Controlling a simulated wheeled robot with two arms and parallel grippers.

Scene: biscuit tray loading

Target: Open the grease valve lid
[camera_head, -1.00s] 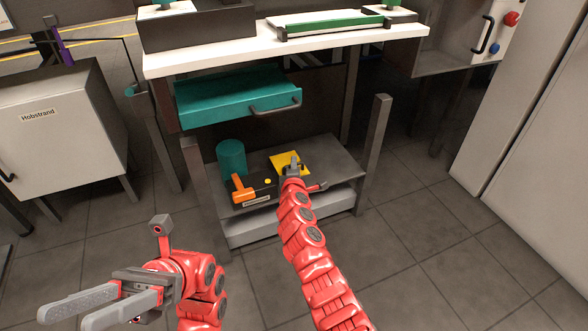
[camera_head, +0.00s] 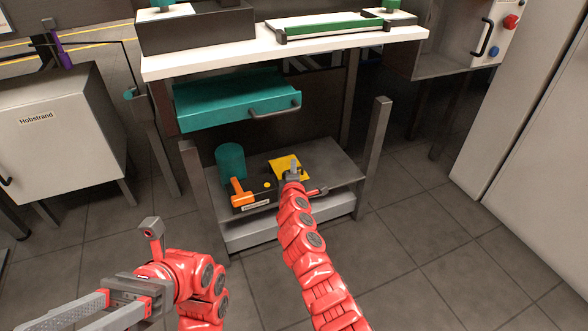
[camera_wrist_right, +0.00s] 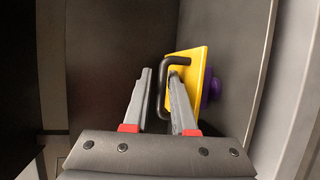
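The yellow lid (camera_head: 281,163) is on the lower shelf, partly hidden by my right gripper (camera_head: 293,166). In the right wrist view the lid (camera_wrist_right: 197,66) shows a black handle (camera_wrist_right: 161,72) on its left side and a purple round part (camera_wrist_right: 212,88) on its other side. The right gripper (camera_wrist_right: 160,85) is open, its fingers on either side of the handle bar. One finger lies between the bar and the lid, with a gap left of the bar. My left gripper (camera_head: 82,317) is open and empty at the lower left, its tips cut off.
An orange-handled part (camera_head: 241,194) and a teal cylinder (camera_head: 231,161) stand left of the lid on the shelf (camera_head: 333,165). A teal drawer (camera_head: 235,100) sticks out above. A grey post (camera_head: 376,155) rises at the shelf's right. The floor in front is clear.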

